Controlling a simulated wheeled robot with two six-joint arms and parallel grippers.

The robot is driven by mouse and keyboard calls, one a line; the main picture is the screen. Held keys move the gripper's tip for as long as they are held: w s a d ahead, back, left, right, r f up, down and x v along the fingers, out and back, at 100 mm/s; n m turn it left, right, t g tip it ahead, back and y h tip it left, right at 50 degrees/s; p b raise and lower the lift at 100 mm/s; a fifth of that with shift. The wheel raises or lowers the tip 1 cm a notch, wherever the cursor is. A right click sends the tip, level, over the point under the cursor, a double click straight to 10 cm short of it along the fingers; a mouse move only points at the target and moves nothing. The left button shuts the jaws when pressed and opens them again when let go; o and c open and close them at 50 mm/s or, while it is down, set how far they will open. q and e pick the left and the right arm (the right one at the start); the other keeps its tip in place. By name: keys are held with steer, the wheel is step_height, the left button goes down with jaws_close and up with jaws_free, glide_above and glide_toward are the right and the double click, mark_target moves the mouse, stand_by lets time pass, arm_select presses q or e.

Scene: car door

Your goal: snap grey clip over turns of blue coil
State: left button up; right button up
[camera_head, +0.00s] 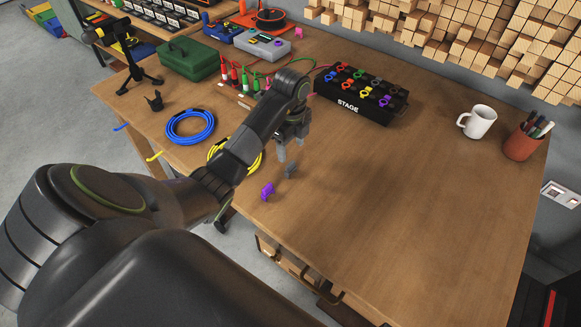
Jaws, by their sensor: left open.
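The grey clip (291,170) stands on the wooden table near its front edge, beside a purple clip (267,191). My left gripper (290,151) is open and points down just above and behind the grey clip, apart from it as far as I can tell. Nothing shows between its fingers. The blue coil (190,127) lies flat at the left of the table, with no clip visible on it. My right gripper is not in view.
A yellow coil (252,163) lies partly hidden behind my left arm. A black STAGE box (352,97) with coloured clips, a green toolbox (186,60), a mug (478,121) and a pen pot (522,143) stand farther back. The table's middle right (400,200) is clear.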

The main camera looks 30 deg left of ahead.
mark_target(290, 164)
arm_select(q)
step_height(290, 164, down, 3)
steer(key=shift+f+b, duration=0.1)
steer(key=shift+b, duration=0.85)
steer(key=shift+s+f, duration=0.1)
steer(key=shift+f, duration=0.3)
steer(key=f, duration=0.2)
steer(key=f+p, duration=0.1)
steer(key=shift+s+d+f, duration=0.1)
steer(key=shift+s+f, duration=0.15)
steer(key=shift+f, duration=0.45)
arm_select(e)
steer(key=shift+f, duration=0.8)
arm_select(q)
steer(key=shift+c, duration=0.2)
steer(key=c, duration=1)
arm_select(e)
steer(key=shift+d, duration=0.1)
